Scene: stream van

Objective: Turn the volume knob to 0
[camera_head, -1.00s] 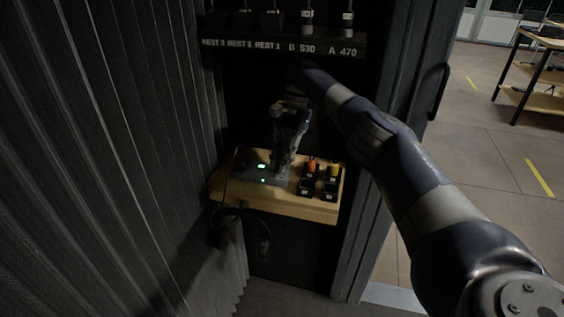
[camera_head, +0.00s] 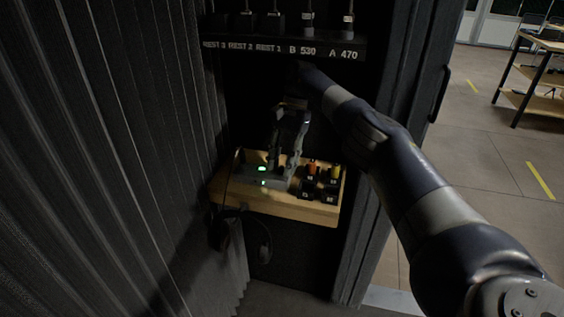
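A small grey control box (camera_head: 250,177) with two green lights sits on the left part of a wooden shelf (camera_head: 285,209). My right gripper (camera_head: 284,163) points down over the right part of this box. Its two fingers look spread apart, with a dark gap between them. The volume knob cannot be made out; the gripper covers that part of the box. Whether the fingertips touch anything is too small and dark to tell. My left gripper is not in view.
Small black holders with an orange (camera_head: 312,166) and a yellow item (camera_head: 335,171) stand right of the box. Headphones (camera_head: 262,243) hang below the shelf. A labelled rack (camera_head: 290,50) is above. Dark curtain walls close in on the left; a door frame stands right.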

